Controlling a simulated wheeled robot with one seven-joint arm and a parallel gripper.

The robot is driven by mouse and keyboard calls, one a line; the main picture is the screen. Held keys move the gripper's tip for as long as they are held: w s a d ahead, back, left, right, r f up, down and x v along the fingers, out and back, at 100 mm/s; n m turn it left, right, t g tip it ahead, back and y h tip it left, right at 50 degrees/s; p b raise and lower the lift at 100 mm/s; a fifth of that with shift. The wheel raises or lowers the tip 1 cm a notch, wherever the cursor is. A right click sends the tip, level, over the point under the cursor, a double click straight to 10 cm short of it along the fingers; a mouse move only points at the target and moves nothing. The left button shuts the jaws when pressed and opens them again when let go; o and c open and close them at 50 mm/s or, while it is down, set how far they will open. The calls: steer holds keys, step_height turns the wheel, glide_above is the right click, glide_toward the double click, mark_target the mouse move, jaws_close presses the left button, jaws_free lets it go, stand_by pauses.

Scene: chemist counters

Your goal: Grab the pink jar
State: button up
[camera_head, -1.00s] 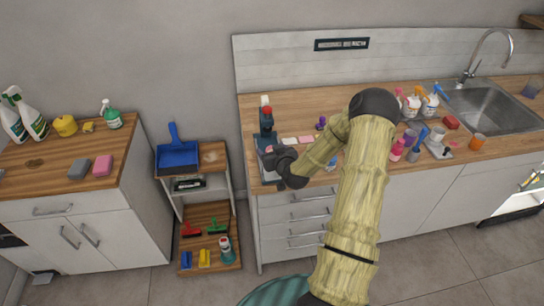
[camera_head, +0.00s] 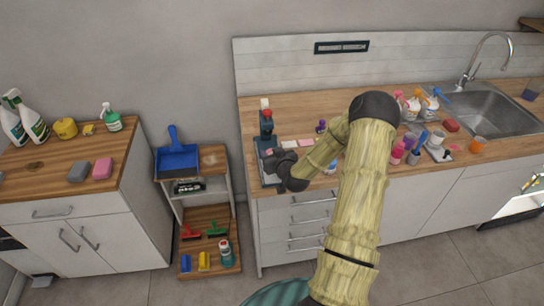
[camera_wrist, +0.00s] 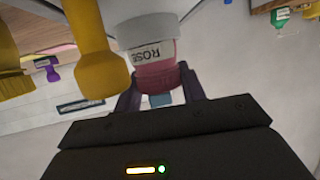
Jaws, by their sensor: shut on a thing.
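The pink jar (camera_wrist: 158,76) has a pale upper part and a light label with dark letters that look like "ROSE". In the wrist view it sits between the two dark fingers of my gripper (camera_wrist: 160,92), which is shut on it. In the head view my gripper (camera_head: 272,162) is over the front left corner of the long counter, beside a dark device with a red part (camera_head: 266,125). The jar is too small and too much covered by the gripper to make out clearly there.
Yellow shapes (camera_wrist: 98,60) stand close on the left in the wrist view.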

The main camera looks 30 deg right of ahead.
step_height(320, 180, up, 10)
steer(key=shift+f+b, duration=0.1)
steer(key=shift+b, duration=0.85)
